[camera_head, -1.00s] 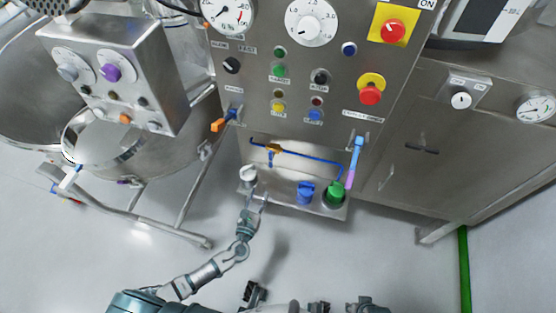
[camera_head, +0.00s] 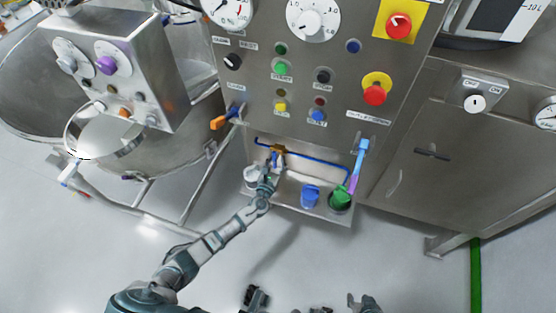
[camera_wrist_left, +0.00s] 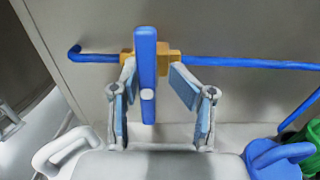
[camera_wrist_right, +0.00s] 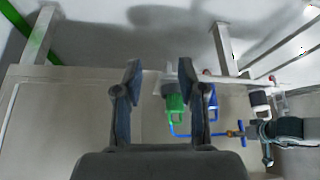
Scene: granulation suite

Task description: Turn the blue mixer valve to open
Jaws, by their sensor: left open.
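The blue valve handle (camera_wrist_left: 147,75) stands upright across a brass valve body (camera_wrist_left: 168,58) on a blue horizontal pipe (camera_wrist_left: 240,63). The brass body also shows in the head view (camera_head: 278,149) and in the right wrist view (camera_wrist_right: 234,133). My left gripper (camera_wrist_left: 155,82) is open, one finger on each side of the handle; I cannot tell whether either touches it. In the head view the left gripper (camera_head: 271,168) partly covers the handle. My right gripper (camera_wrist_right: 164,78) is open and empty, away from the valve.
A white container (camera_head: 252,174), a blue container (camera_head: 311,195) and a green one (camera_head: 341,197) stand on the ledge below the pipe. The control panel (camera_head: 290,75) is above.

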